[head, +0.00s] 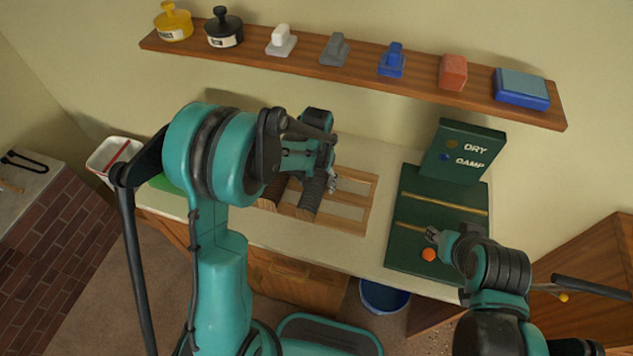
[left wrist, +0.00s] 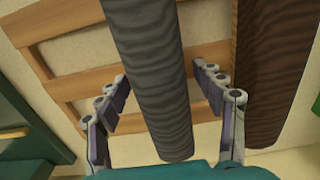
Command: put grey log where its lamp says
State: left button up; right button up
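The grey log (head: 312,192) lies on a slatted wooden rack (head: 352,203) on the counter, beside a brown log (head: 275,190). In the left wrist view the grey log (left wrist: 150,80) runs between the fingers of my left gripper (left wrist: 162,80), which is open with gaps on both sides. The brown log (left wrist: 265,70) is to its right. In the head view my left gripper (head: 325,180) is over the rack and partly hides the logs. A dark green sign (head: 462,150) reads DRY and DAMP; the blue lamp (head: 446,157) by DAMP looks brighter than the amber DRY lamp (head: 452,144).
A green board (head: 410,215) with yellow strips and an orange round spot (head: 428,254) lies before the sign. My right gripper (head: 433,236) is over it, its opening unclear. A wall shelf (head: 365,73) holds pots and blocks. A blue bucket (head: 384,297) stands below the counter.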

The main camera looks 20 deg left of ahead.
pick_arm(q)
jog(key=shift+r, duration=0.1)
jog(key=shift+r+p, duration=0.3)
jog(key=shift+r, duration=0.05)
notch_tip(320, 180, up, 11)
jog(key=p, duration=0.2)
jog(key=shift+r+p, duration=0.2)
jog(key=shift+p, duration=0.2)
jog(key=s+a+r+t, duration=0.1)
jog(key=s+r+t, duration=0.2)
jog(key=s, duration=0.5)
jog(key=s+a+r+t, duration=0.1)
jog(key=s+r+t, duration=0.3)
jog(key=s, duration=0.5)
jog(key=shift+a+r, duration=0.35)
jog(key=shift+a, duration=0.05)
notch_tip(320, 180, down, 7)
jog(key=b, duration=0.7)
